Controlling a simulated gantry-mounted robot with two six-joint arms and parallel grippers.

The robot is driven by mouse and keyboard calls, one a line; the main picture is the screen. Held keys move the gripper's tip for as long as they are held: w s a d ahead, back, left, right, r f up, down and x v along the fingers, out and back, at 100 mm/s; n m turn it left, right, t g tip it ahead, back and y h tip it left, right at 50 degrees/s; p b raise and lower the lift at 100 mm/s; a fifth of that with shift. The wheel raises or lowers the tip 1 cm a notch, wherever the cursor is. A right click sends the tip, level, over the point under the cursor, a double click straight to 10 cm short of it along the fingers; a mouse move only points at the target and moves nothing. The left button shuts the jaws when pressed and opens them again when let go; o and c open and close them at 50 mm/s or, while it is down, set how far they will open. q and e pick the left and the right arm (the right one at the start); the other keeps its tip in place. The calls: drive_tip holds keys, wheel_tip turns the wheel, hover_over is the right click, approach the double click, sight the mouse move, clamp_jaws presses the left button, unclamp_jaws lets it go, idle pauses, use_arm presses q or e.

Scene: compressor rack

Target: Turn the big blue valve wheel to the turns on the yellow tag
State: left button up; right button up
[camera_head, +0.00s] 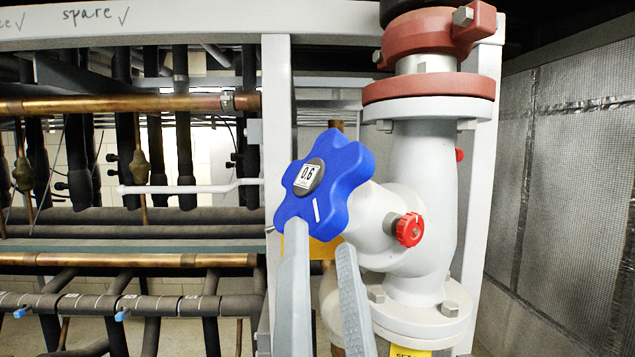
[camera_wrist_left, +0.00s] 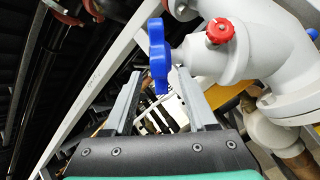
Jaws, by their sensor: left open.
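The big blue valve wheel (camera_head: 337,167) sits on the grey valve body (camera_head: 388,225) in the middle of the head view. A label reading 0.6 is on its hub, and a white mark shows on its lower lobe. A yellow tag (camera_head: 410,351) shows only its top at the bottom edge, its text cut off. My left gripper (camera_head: 318,250) is open, its two fingers just below the wheel's lower edge. In the left wrist view the wheel (camera_wrist_left: 158,55) is edge-on beyond and between the open fingers (camera_wrist_left: 152,85). Whether a finger touches it is unclear. My right gripper is not in view.
A small red cap (camera_head: 409,229) sticks out of the valve body right of the wheel. A grey frame post (camera_head: 277,120) stands behind the wheel. Copper and black insulated pipes fill the left. A mesh-covered panel (camera_head: 575,180) is at the right.

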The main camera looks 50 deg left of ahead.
sight(317, 184)
use_arm(q)
drive_tip(key=p+x, duration=0.1)
drive_tip(key=x, duration=0.7)
drive_tip(key=shift+w+a+r, duration=0.15)
drive_tip(key=shift+a+r, duration=0.15)
clamp_jaws()
